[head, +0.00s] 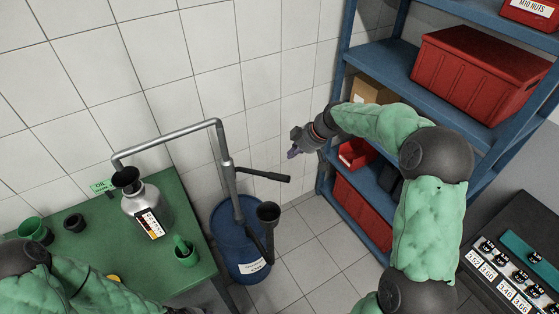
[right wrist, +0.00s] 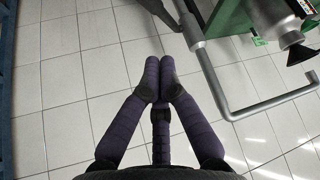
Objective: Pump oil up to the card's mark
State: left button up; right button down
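A blue drum (head: 236,240) stands on the floor with a grey hand pump (head: 227,165) on it. The pump's dark lever (head: 265,175) sticks out to the right. Its bent pipe (head: 165,138) ends over a black funnel (head: 127,177) in a silver bottle (head: 140,200) on the green table. The bottle bears a striped label (head: 149,223); no oil level is readable. A green OIL card (head: 102,186) stands behind it. My right gripper (head: 293,152) is above and right of the lever, apart from it. In the right wrist view its fingers (right wrist: 159,75) converge, empty. My left gripper is out of view.
Blue shelves (head: 385,55) with red bins (head: 480,70) stand right. A dark tray (head: 515,215) with labelled parts is lower right. Tiled floor is open between.

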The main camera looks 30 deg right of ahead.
pick_arm(q)
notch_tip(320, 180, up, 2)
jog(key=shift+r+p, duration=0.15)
jog(key=shift+p, duration=0.55)
pick_arm(e)
jog(key=shift+w+a+r, duration=0.3)
jog(key=shift+a+r, duration=0.05)
jog(key=shift+r, duration=0.3)
jog(key=p, duration=0.1)
send_over(274, 175)
jog(key=s, duration=0.1)
jog(key=f, duration=0.8)
jog(key=shift+d+f, duration=0.25)
jog(key=shift+d, duration=0.1)
jog(key=shift+s+d+f, duration=0.1)
jog(key=shift+d+f, duration=0.05)
jog(key=shift+f, duration=0.45)
jog(key=shift+s+d+f, duration=0.1)
jog(key=shift+f, duration=0.5)
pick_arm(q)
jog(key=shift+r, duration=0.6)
pick_arm(e)
jog(key=shift+s+d+f, duration=0.1)
jog(key=shift+s+f, duration=0.05)
jog(key=shift+f, duration=0.65)
